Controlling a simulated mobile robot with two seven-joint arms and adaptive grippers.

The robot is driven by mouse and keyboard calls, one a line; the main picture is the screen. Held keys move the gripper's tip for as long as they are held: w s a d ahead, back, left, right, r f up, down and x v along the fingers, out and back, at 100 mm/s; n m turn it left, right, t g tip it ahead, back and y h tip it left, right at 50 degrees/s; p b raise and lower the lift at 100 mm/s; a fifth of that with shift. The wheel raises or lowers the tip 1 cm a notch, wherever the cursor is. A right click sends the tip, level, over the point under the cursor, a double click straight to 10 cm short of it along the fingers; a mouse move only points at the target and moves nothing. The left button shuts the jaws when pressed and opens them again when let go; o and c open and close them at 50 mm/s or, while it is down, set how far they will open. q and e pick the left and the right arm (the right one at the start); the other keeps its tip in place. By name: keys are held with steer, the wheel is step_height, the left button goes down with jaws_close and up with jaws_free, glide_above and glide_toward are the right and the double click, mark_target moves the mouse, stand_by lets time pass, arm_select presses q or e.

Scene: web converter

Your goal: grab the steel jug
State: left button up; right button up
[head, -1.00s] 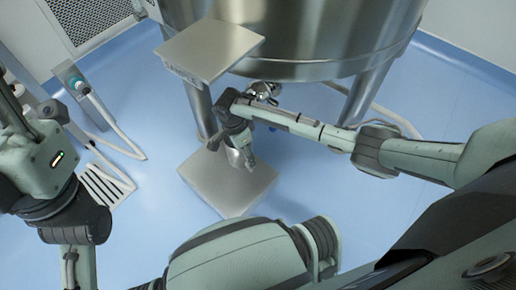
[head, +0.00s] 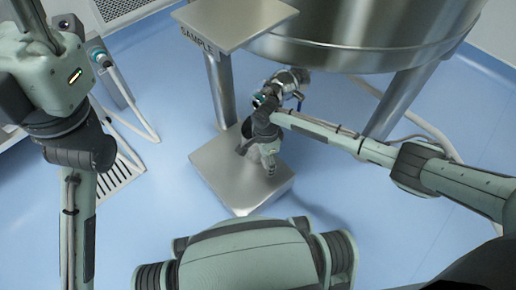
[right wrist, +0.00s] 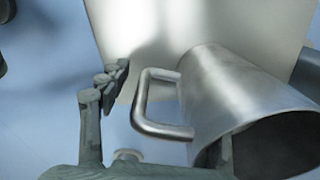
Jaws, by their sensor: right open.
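The steel jug (right wrist: 228,92) fills the right of the right wrist view, with its looped handle (right wrist: 147,108) facing left and its dark open mouth at lower right. In the head view my right gripper (head: 268,162) is over the low steel platform and hides most of the jug. My right gripper (right wrist: 170,112) is open. In the wrist view one finger is left of the handle, and the other overlaps the jug's mouth edge. I see no grip on the handle. My left wrist is at the upper left of the head view; its fingers do not show.
The low steel platform (head: 225,185) stands on a blue floor. Above it is a steel shelf marked SAMPLE (head: 235,20). A large steel vessel (head: 360,35) on legs, with a valve (head: 292,80) below, stands behind. A hose (head: 130,120) and floor grate (head: 120,172) lie left.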

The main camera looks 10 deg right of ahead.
jaws_close()
stand_by(0.4)
steer(key=shift+r, duration=0.1)
